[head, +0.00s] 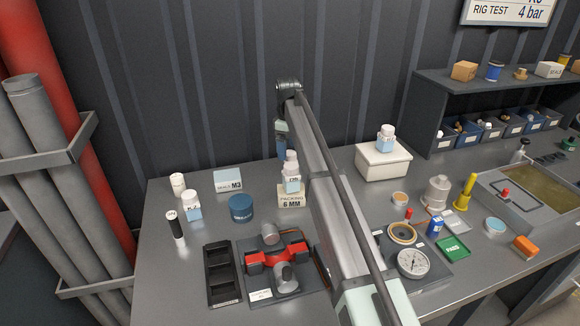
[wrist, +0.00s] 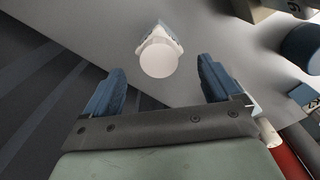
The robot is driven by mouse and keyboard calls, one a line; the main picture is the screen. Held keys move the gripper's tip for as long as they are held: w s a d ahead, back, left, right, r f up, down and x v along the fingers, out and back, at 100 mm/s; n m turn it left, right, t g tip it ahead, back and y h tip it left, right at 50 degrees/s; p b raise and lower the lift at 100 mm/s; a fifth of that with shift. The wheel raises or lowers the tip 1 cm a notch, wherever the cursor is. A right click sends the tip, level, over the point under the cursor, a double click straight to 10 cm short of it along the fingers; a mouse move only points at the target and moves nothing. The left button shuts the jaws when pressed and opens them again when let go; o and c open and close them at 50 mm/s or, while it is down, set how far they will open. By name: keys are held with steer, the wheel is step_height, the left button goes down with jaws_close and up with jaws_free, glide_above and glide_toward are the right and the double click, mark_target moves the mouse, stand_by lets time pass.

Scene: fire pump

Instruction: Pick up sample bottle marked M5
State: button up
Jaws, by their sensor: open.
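A white-capped sample bottle (head: 291,173) with a pale blue label shows at the tan packing block; its marking is too small to read surely. What looks like the same bottle (wrist: 160,55) is seen from its cap end in the wrist view, beyond and between the fingertips, not gripped. My gripper (wrist: 158,80) is open and empty. In the head view my gripper (head: 281,145) points down at the back of the bench, just behind this bottle, partly hidden by my arm. Similar bottles stand at the left (head: 192,206) and on a white box (head: 386,138); their marks are unreadable.
The packing block (head: 291,201) sits close to the bottle. A blue jar (head: 241,208) and an M3 block (head: 228,181) stand left of it. A red valve fixture (head: 278,260) is in front. The dark panelled wall (head: 230,90) is close behind my gripper.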

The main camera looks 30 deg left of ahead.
mark_target(290, 153)
steer(key=shift+d+f, duration=0.25)
steer(key=shift+f, duration=1.1)
steer(key=shift+d+f, duration=0.2)
steer(key=shift+f, duration=1.15)
steer(key=shift+c, duration=0.3)
steer(key=c, duration=1)
